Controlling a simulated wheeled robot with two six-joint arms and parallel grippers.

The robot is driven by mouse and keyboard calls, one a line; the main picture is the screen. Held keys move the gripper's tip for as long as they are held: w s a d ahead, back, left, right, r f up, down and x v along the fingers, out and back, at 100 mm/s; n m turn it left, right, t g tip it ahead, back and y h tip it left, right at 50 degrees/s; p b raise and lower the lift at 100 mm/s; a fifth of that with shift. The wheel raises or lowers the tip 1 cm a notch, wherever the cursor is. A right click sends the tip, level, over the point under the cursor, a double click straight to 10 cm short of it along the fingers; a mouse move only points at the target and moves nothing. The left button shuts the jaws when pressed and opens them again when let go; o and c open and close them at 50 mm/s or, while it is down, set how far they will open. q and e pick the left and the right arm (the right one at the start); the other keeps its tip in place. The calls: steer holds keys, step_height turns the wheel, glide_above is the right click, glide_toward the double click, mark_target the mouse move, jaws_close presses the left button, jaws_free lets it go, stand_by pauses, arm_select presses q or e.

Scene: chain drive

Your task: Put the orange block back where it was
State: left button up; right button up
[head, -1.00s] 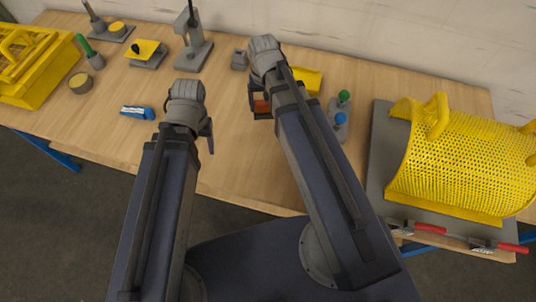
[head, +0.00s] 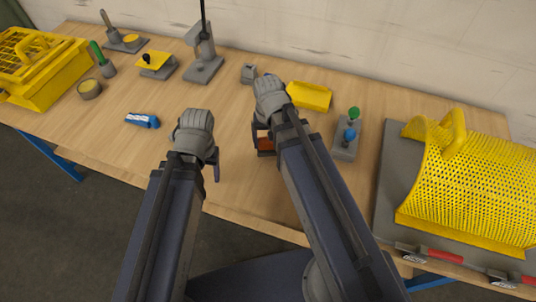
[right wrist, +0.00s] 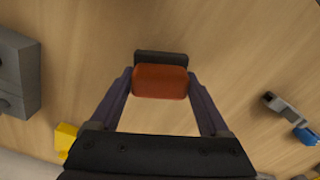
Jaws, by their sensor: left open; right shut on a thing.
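The orange block (head: 264,140) is between the fingers of my right gripper (head: 265,137), over the middle of the wooden table. In the right wrist view the orange block (right wrist: 160,82) sits between both fingers, with a dark piece (right wrist: 160,57) right beside it. I cannot tell whether the block touches the table. My left gripper (head: 195,160) is open and empty near the table's front, left of the right one; its fingers are partly hidden by its own hand.
A blue-and-white object (head: 142,120) lies to the left. A small grey block (head: 249,73) is behind. A yellow mesh guard (head: 470,185) fills the right side.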

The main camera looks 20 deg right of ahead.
mark_target(268, 149)
arm_select(q)
steer(key=shift+f, duration=0.2)
arm_select(e)
steer(key=shift+f, duration=0.15)
arm_select(q)
step_height(268, 149, down, 4)
steer(key=b, duration=0.3)
steer(key=shift+b, duration=0.4)
arm_select(e)
step_height(268, 149, down, 4)
steer(key=shift+r, duration=0.1)
arm_select(q)
steer(key=shift+r, duration=0.2)
steer(key=shift+f, duration=0.1)
steer(key=shift+f, duration=0.1)
arm_select(e)
steer(key=o, duration=1.3)
